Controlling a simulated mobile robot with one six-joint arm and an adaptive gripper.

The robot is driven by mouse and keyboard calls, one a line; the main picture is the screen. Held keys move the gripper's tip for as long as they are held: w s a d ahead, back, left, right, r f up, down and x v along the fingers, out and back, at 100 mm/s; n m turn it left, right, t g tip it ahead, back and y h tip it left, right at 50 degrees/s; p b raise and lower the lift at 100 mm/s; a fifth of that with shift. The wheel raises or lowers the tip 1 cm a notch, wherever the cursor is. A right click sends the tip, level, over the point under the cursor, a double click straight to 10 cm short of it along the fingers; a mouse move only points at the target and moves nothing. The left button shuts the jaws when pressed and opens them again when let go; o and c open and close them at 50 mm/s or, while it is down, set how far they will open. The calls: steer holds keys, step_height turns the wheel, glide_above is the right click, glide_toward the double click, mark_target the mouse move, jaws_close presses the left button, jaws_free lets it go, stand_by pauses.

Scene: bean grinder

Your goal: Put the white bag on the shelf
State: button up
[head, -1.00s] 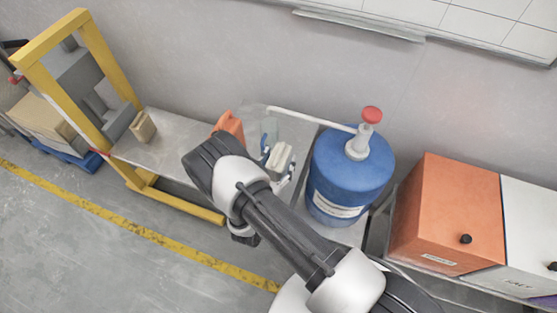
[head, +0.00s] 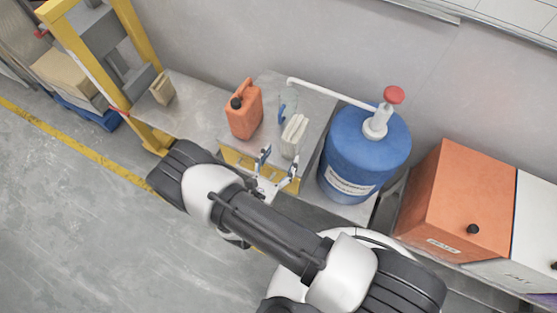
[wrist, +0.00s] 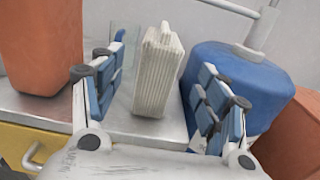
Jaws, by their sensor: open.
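The white bag (head: 294,135) is a pale, ribbed block standing upright on the metal top of a small bench (head: 315,98) with yellow drawers. It also shows in the middle of the wrist view (wrist: 158,72). My gripper (head: 278,158) is open and empty at the bench's front edge, just in front of the bag. In the wrist view its blue-padded fingers spread to the left and right of the bag, with the bag beyond them. A lower grey metal surface (head: 200,105) lies to the left; I cannot tell whether it is the shelf.
An orange canister (head: 244,112) stands left of the bag, with a small clear bottle (head: 288,100) behind it. A blue drum (head: 365,150) with a pump is close on the right. A tan block (head: 162,88) sits by the yellow frame (head: 130,40). Orange box (head: 460,205) is farther right.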

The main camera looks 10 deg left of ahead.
steer(key=s+d+r+m+g+h, duration=0.1)
steer(key=d+r+m+g+h, duration=0.2)
steer(key=d+r+m+g, duration=0.65)
steer(key=s+d+r+m+g+h, duration=0.1)
steer(key=d+r+m+g+h, duration=0.5)
steer(key=r, duration=0.7)
steer(key=s+d+r+m+t+y, duration=0.2)
steer(key=s+r+m+t+y, duration=0.1)
steer(key=s+r+m+y, duration=1)
steer(key=shift+s+d+r+m+y, duration=0.3)
steer(key=shift+r+m+y, duration=0.3)
steer(key=shift+m+y, duration=0.85)
steer(key=shift+m+h, duration=0.3)
steer(key=shift+h, duration=0.05)
